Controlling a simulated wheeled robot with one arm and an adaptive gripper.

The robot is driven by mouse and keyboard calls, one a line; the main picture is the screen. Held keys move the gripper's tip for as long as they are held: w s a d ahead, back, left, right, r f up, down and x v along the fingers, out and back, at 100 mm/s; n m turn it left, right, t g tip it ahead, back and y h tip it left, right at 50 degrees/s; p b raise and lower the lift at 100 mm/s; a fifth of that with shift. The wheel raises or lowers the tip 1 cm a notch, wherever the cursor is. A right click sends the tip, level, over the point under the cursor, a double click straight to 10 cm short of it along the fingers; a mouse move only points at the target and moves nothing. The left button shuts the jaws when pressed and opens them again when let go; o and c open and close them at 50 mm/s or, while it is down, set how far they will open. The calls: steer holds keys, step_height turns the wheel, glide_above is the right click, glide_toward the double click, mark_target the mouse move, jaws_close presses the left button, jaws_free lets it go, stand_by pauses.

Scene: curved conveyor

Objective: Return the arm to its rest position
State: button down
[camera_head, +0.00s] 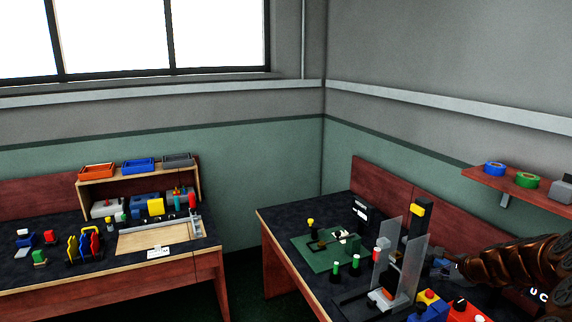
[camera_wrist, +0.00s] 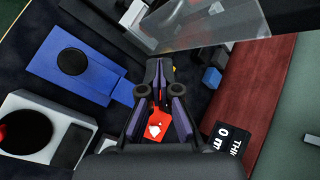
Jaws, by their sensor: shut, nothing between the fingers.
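My arm reaches in from the right edge of the head view, bronze-brown and ribbed, above the right-hand bench (camera_head: 268,228). My gripper (camera_wrist: 159,68) shows in the wrist view as two dark purple-grey fingers with their tips together. It is shut and empty, pointing down at the dark bench top. A red patch with a white mark (camera_wrist: 157,128) shows below, between the finger links. In the head view the gripper's tips are small and lie near the clear panels, so their state is hard to make out there.
Clear upright panels (camera_head: 411,262) stand close left of my arm. A green board (camera_head: 330,252) and a yellow-topped post (camera_head: 417,210) are on the same bench. A shelf (camera_head: 520,186) with tape rolls hangs above right. The wrist view shows a blue plate (camera_wrist: 98,82) with a black knob.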

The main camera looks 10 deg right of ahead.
steer(key=s+a+r+n+g+y+b, duration=0.15)
steer(key=a+n, duration=0.25)
steer(key=a, duration=0.6)
steer(key=s+a+r+n+g+y+b, duration=0.1)
steer(key=a+r+n, duration=0.15)
steer(key=a, duration=0.65)
steer(key=s+a+n+g+b, duration=0.25)
steer(key=s+a+n, duration=0.55)
steer(key=a, duration=0.4)
steer(key=s+a+f+n+g+h+b, duration=0.1)
steer(key=s+a+n+g, duration=0.15)
steer(key=s, duration=0.55)
steer(key=s+a+f+n+g+b, duration=0.1)
steer(key=s+a+f+n, duration=0.15)
steer(key=s, duration=0.55)
steer(key=s+d+f+n+g+h+b, duration=0.1)
steer(key=s+d+f+n+g+h, duration=0.1)
steer(key=s, duration=1.2)
steer(key=shift+f+n+h+b, duration=0.2)
steer(key=shift+n+h+b, duration=0.2)
steer(key=shift+n+h, duration=0.45)
steer(key=shift+d, duration=0.15)
